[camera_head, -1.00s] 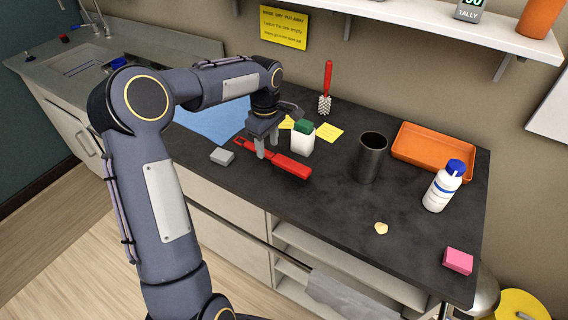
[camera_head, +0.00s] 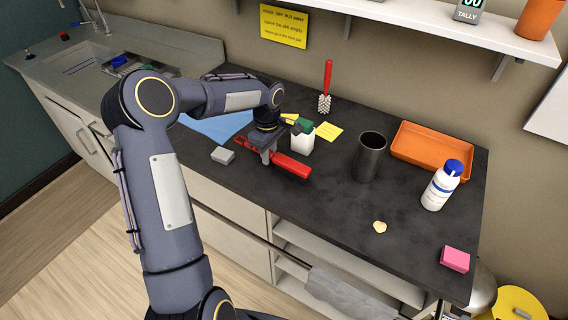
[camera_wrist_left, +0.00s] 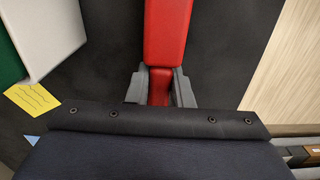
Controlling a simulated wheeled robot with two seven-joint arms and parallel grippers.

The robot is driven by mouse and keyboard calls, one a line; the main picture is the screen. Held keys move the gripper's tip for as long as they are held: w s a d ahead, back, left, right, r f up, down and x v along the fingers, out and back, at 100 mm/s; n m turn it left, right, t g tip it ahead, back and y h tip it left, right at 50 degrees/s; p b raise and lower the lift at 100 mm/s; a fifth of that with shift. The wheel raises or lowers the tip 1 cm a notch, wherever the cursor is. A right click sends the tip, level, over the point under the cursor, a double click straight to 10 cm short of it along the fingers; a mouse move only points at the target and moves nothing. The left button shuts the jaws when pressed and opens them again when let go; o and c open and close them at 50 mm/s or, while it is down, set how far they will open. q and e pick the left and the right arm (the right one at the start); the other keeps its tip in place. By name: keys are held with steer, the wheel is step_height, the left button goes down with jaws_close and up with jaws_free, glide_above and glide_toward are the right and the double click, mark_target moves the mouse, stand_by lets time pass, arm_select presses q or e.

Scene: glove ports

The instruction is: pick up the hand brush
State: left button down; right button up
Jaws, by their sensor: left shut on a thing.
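The red hand brush (camera_head: 291,166) lies on the dark countertop, its wide end toward the right and its narrow part toward the left. My left gripper (camera_head: 266,154) is down over its narrow part. In the left wrist view the brush (camera_wrist_left: 167,35) runs up the picture, and the two grey fingers (camera_wrist_left: 160,88) are closed on its narrow red neck. The brush looks to be still at the counter surface. The gripper hides part of the neck. My right gripper is not in view.
A white box with a green top (camera_head: 302,138) stands close behind the brush. A grey block (camera_head: 222,155) lies to the left. A dark cup (camera_head: 370,157), orange tray (camera_head: 432,150) and white bottle (camera_head: 441,187) stand to the right. The counter's front middle is mostly clear.

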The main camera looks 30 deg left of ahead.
arm_select(q)
steer(key=shift+r, duration=0.45)
step_height(320, 180, up, 2)
steer(key=shift+r, duration=0.2)
steer(key=s+d+r+b, duration=0.3)
steer(key=s+d+r, duration=0.4)
steer(key=d, duration=0.5)
step_height(320, 180, up, 3)
steer(key=shift+s+f+b, duration=0.15)
steer(key=shift+s+b, duration=0.1)
steer(key=shift+b, duration=0.1)
